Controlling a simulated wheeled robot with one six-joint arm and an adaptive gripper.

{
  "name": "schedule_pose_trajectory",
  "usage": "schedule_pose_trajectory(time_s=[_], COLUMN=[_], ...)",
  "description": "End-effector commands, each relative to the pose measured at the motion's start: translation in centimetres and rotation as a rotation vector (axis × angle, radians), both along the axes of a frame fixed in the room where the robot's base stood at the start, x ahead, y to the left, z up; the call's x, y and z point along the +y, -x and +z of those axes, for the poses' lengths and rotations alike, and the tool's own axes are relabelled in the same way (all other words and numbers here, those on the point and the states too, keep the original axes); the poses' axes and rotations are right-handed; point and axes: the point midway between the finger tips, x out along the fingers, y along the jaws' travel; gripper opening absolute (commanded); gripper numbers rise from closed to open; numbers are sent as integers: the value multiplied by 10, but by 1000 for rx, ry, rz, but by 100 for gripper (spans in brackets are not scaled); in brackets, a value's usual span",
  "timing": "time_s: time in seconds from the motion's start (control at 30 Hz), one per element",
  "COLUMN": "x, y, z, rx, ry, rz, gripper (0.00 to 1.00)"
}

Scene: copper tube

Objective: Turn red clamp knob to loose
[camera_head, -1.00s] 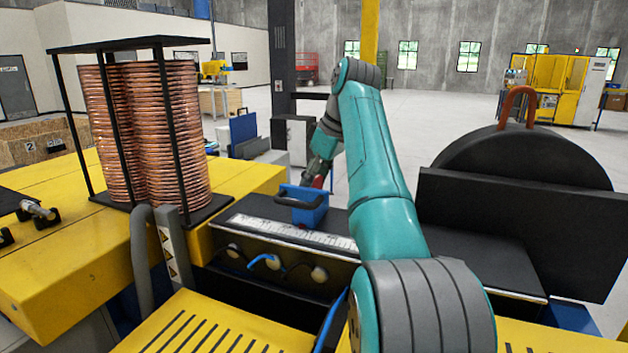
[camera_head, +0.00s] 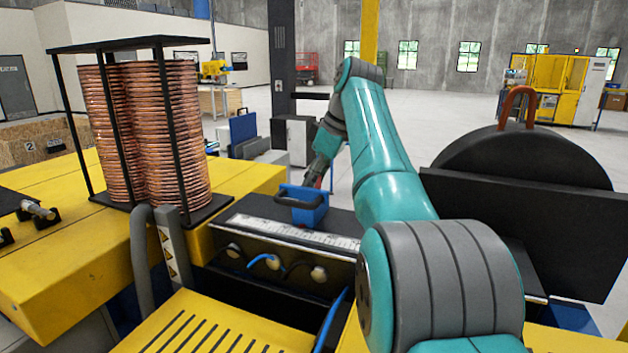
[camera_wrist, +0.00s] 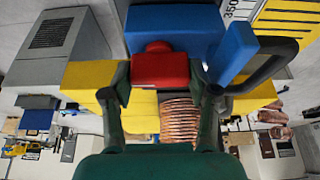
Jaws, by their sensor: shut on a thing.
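The red clamp knob (camera_wrist: 160,68) sits against the blue clamp body (camera_wrist: 172,22) in the wrist view. My gripper (camera_wrist: 160,80) is shut on the knob, with one dark finger at each side of it. In the head view, the blue clamp (camera_head: 302,206) with its dark handle stands on the bench by the white ruler (camera_head: 290,233). Only a sliver of red shows there behind the clamp. My gripper is mostly hidden behind the clamp in the head view, so the knob's turn angle cannot be told.
A rack of copper coils (camera_head: 150,135) stands on the yellow table (camera_head: 60,245) at left. A black panel (camera_head: 530,235) with a dark disc behind it stands at right. Blue and black cables (camera_head: 265,260) hang at the bench front.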

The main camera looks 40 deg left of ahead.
Motion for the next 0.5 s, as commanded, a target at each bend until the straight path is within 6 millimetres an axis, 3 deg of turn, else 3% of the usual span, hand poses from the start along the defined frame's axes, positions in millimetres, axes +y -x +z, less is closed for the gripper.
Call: schedule_pose_trajectory(time_s=[0.03,0.07,0.13,0.5], x=[0,0,0,0], y=[0,0,0,1], z=[-2,-2,-2,0], rx=[4,4,3,2], ry=[4,4,3,2], rz=[2,2,1,1], gripper=[24,64,82,84])
